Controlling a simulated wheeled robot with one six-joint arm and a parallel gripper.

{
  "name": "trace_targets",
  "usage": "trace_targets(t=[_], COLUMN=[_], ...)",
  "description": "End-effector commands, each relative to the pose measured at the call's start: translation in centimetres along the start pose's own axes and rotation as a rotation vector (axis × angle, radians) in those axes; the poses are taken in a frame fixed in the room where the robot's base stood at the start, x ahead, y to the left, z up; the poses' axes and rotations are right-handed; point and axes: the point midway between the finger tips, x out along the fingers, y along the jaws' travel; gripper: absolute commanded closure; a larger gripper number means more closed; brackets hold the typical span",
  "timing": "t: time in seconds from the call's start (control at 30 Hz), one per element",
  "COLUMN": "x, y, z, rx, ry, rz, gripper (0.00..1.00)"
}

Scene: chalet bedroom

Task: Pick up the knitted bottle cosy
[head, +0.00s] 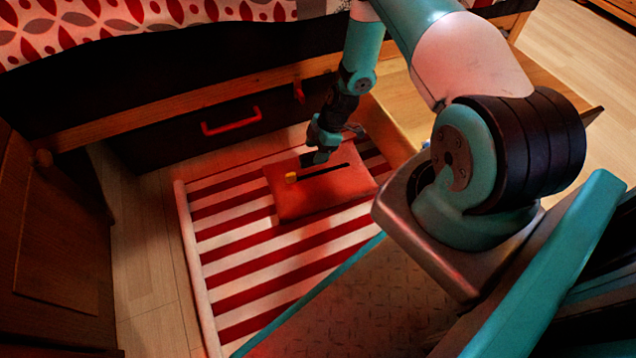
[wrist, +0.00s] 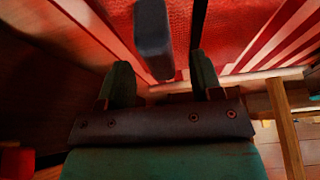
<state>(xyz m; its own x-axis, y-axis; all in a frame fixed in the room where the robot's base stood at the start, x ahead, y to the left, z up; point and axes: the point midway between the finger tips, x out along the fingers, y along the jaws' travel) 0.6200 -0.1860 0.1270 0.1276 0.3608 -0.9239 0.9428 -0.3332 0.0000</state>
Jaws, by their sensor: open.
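My gripper (head: 317,157) hangs low over a red cushion-like block (head: 335,197), which lies on a red-and-white striped rug. In the wrist view its two fingers are apart (wrist: 163,80). A dark grey, rounded block-like thing (wrist: 153,38) stands beyond and partly between the fingers, nearer the left one; it may be the knitted bottle cosy, but no knit shows clearly. I cannot tell whether the fingers touch it.
The striped rug (head: 230,238) lies around the red block. A bed drawer with a red handle (head: 232,122) is behind it. A wooden cabinet (head: 55,230) stands at left. A wooden board (head: 400,100) is just right of the block.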

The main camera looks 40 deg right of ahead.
Motion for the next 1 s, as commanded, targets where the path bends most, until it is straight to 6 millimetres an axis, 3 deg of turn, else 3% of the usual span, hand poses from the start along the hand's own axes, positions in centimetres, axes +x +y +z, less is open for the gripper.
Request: trace_targets(t=[0.03, 0.1, 0.37, 0.63, 1.0], x=[1.54, 2.30, 2.31, 2.30, 2.29], y=[-0.01, 0.02, 0.05, 0.05, 0.09], z=[0.23, 0.19, 0.01, 0.01, 0.02], rx=[-0.001, 0.000, 0.001, 0.001, 0.000], ry=[0.000, 0.000, 0.000, 0.000, 0.000], rz=[-0.002, 0.000, 0.001, 0.001, 0.002], gripper=[0.40, 0.40, 0.40, 1.00, 1.00])
